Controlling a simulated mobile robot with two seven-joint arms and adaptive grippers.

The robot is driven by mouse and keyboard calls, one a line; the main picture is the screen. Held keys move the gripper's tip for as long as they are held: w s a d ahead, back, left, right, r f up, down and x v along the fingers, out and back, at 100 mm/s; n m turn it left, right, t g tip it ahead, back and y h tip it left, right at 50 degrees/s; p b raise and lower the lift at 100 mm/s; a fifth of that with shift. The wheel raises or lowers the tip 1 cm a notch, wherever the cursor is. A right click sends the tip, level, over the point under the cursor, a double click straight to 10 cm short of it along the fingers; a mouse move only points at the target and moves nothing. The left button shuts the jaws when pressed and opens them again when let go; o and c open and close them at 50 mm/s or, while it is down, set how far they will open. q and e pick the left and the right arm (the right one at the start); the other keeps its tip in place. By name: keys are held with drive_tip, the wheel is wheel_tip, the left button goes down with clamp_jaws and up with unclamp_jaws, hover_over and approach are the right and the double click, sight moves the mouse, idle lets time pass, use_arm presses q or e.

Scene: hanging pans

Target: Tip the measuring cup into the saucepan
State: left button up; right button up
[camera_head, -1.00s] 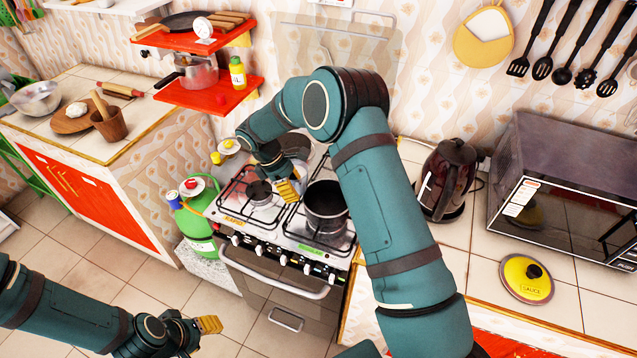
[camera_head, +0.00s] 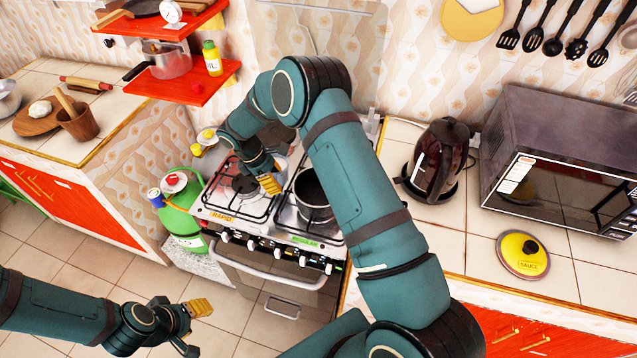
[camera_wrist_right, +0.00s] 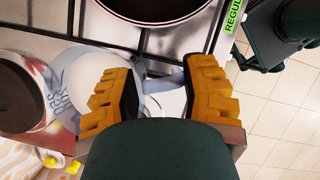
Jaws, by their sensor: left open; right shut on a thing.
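The dark saucepan (camera_head: 315,190) stands on the front right of the stove; its rim and inside show at the top of the right wrist view (camera_wrist_right: 165,8). My right gripper (camera_head: 266,178) is left of the saucepan, above the stove. In the right wrist view its yellow fingers (camera_wrist_right: 160,98) are shut on a clear, handle-like part of what looks like the measuring cup (camera_wrist_right: 52,95). In the head view I cannot clearly make out the cup. My left gripper (camera_head: 193,328) is open and empty above the floor.
The stove (camera_head: 285,235) has an oven handle at its front. A kettle (camera_head: 437,160), a yellow lid (camera_head: 522,255) and a microwave (camera_head: 560,165) are on the right counter. A green gas cylinder (camera_head: 185,215) stands left of the stove. Red shelves (camera_head: 190,88) hang above it.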

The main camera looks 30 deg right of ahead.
drive_tip(key=shift+s+d+r+t+y+b, duration=0.1)
drive_tip(key=shift+s+d+r+t+y, duration=0.3)
drive_tip(key=shift+s+r+t+y, duration=0.25)
drive_tip(key=shift+s+d+r+t+y+b, duration=0.15)
drive_tip(key=shift+s+d+r+t+y, duration=0.3)
drive_tip(key=shift+r+t, duration=0.3)
drive_tip(key=shift+s+d+r+t+y+b, duration=0.1)
drive_tip(key=shift+s+d+r+t+y, duration=0.25)
drive_tip(key=shift+s+r+t+y, duration=0.35)
drive_tip(key=shift+w+f+t, duration=0.1)
drive_tip(key=shift+t, duration=0.2)
drive_tip(key=shift+s+d+t+b, duration=0.25)
drive_tip(key=shift+s+t+b, duration=0.05)
drive_tip(key=shift+b, duration=0.3)
drive_tip(key=shift+s+d, duration=0.1)
drive_tip(key=shift+s, duration=0.05)
drive_tip(key=shift+t+b, duration=0.3)
drive_tip(key=shift+b, duration=0.05)
drive_tip(key=shift+s+y+b, duration=0.1)
drive_tip(key=shift+y+b, duration=0.25)
drive_tip(key=shift+y, duration=0.05)
drive_tip(key=shift+s+d+f+t+b, duration=0.1)
drive_tip(key=shift+f+t+b, duration=0.15)
drive_tip(key=shift+t+b, duration=0.3)
